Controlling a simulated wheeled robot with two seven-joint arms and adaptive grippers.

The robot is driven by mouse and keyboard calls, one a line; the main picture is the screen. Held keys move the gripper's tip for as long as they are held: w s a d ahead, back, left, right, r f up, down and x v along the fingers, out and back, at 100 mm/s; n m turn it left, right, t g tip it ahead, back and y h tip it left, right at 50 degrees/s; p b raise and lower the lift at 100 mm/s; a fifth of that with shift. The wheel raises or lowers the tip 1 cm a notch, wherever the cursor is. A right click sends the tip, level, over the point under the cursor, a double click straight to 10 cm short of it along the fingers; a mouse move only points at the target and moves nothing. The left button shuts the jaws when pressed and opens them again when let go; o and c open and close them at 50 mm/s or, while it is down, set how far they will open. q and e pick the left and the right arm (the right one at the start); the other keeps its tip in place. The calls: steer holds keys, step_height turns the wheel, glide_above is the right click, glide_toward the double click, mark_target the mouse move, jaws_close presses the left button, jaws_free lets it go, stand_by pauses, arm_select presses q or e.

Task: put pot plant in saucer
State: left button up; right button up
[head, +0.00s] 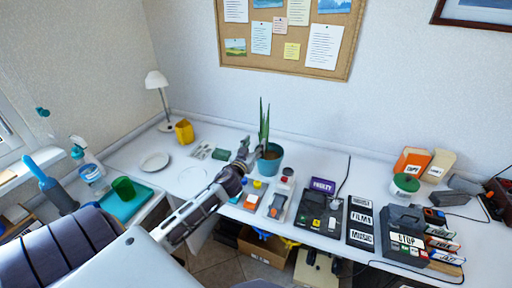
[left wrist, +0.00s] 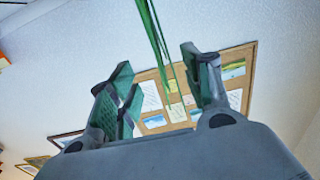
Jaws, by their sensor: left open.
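The pot plant, a teal pot (head: 271,167) with tall green leaves, stands upright on the white desk near the back wall. The saucer, a pale round dish (head: 155,162), lies on the desk to the left. My left gripper (head: 252,152) is at the left side of the pot, near its rim; whether it touches cannot be told. In the left wrist view its fingers (left wrist: 160,75) are spread apart, with the green leaves (left wrist: 156,35) showing between and above them. The pot itself does not show in that view. My right gripper is not in view.
A faint round outline (head: 192,176) is on the desk right of the saucer. Small devices crowd the desk to the right. A teal tray (head: 127,205) holds a green cup.

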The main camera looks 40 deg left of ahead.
arm_select(q)
steer(key=s+d+f+g+b, duration=0.4)
steer(key=s+f, duration=0.3)
steer(key=f, duration=0.4)
steer(key=w+a+r+t+b, duration=0.1)
steer(key=w+a+r+t, duration=0.2)
steer(key=w+r+t, duration=0.1)
steer(key=shift+w+r, duration=0.8)
steer(key=shift+r, duration=0.2)
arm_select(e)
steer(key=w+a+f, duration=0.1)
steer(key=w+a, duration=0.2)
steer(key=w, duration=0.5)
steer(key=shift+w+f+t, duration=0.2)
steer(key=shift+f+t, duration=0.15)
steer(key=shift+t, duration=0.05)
arm_select(q)
steer(key=shift+w, duration=0.15)
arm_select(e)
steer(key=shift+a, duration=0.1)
arm_select(q)
steer(key=x, duration=0.8)
steer(key=shift+w+f, duration=0.1)
steer(key=shift+w, duration=0.05)
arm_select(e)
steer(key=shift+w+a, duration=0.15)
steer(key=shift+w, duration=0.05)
